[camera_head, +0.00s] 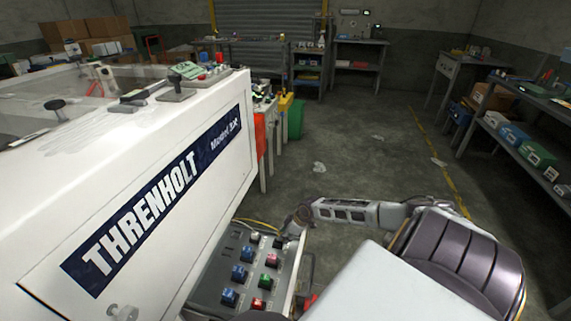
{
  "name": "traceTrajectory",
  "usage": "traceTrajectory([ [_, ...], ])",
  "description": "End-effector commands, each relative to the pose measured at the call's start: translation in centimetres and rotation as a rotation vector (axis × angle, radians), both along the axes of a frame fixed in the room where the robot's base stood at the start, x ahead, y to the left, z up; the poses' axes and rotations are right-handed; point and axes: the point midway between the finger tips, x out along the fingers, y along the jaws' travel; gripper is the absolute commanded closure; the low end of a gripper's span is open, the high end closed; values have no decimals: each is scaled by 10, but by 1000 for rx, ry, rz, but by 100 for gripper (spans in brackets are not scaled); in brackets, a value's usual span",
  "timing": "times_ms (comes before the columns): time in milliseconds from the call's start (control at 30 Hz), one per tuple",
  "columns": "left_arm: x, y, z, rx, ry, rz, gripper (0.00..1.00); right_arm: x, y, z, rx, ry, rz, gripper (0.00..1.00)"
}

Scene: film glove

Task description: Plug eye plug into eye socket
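A grey panel (212,275) with rows of blue, red, green and dark square connectors stands below the white machine, at the bottom centre of the head view. One blue connector (239,272) and one green connector (265,281) show clearly. I cannot tell which of these is the eye plug or the eye socket. My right gripper (292,228) is at the panel's far right corner, close to a dark connector there. It is small and dark, so its fingers and anything between them cannot be made out. My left gripper is out of view.
The large white machine (215,165) labelled THRENHOLT fills the left side, close to the panel. A thin yellow cable (258,222) runs along the panel's far edge. A green bin (296,118) stands beyond. Shelves (515,150) line the right; the floor between is mostly clear.

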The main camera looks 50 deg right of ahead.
Motion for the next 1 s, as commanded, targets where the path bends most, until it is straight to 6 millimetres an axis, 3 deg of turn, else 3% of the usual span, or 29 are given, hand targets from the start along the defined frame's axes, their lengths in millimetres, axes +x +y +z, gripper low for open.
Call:
traceTrajectory([
  [33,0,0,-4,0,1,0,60,-35,2,-40,-11,67,16,60],
  [67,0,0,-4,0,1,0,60,-35,2,-40,-11,67,16,56],
  [567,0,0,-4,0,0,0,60,-36,1,-37,-12,67,16,56],
  [1000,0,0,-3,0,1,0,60,-42,-2,-6,-14,54,14,56],
])
